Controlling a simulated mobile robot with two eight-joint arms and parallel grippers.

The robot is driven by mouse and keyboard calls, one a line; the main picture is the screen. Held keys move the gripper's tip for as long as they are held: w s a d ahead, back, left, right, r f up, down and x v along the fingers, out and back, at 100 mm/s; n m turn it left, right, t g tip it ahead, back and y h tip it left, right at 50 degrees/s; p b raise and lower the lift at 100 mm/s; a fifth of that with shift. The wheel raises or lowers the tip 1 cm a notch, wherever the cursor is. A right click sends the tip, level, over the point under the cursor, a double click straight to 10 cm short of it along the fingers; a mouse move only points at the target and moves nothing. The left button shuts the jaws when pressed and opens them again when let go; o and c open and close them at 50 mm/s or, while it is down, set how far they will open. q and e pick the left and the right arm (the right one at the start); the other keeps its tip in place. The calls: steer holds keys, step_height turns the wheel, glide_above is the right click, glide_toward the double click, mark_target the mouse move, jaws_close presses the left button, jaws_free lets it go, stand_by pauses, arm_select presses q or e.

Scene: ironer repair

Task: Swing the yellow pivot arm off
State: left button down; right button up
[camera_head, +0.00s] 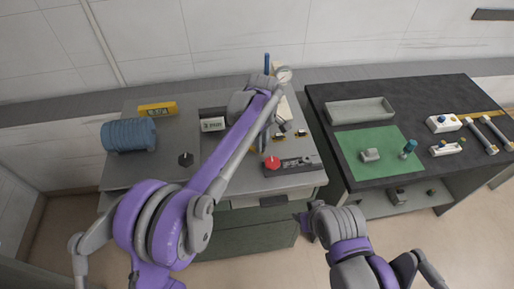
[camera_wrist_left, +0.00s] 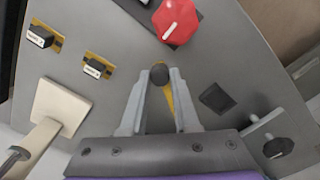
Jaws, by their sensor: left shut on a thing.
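The yellow pivot arm (camera_wrist_left: 168,98) shows as a narrow strip between the fingers of my left gripper (camera_wrist_left: 159,78) in the left wrist view. A dark round knob (camera_wrist_left: 160,72) sits at its end, and the fingers are shut on that knob from both sides. The rest of the pivot arm is hidden under the gripper. In the head view my left arm reaches across the grey machine top (camera_head: 218,180) and covers most of this spot. My right gripper (camera_head: 306,224) is low in front of the machine, and its fingers are too unclear to read.
A red knob (camera_wrist_left: 178,18) is close beyond the fingertips. Small switches on yellow plates (camera_wrist_left: 96,69) and a beige lever (camera_wrist_left: 60,108) lie beside the gripper. A dark table with a green mat (camera_head: 370,174) and grey tray (camera_head: 360,111) is at right.

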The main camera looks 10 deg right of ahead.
arm_select(q)
steer(key=shift+w+d+n, duration=0.25)
steer(key=shift+w+n, duration=0.3)
steer(key=shift+w+d+n, duration=0.25)
steer(key=shift+w+n, duration=0.3)
steer(key=c, duration=0.6)
jaws_free()
steer(key=shift+c, duration=0.2)
step_height(320, 180, up, 11)
steer(key=p, duration=0.1)
steer(key=shift+f, duration=0.1)
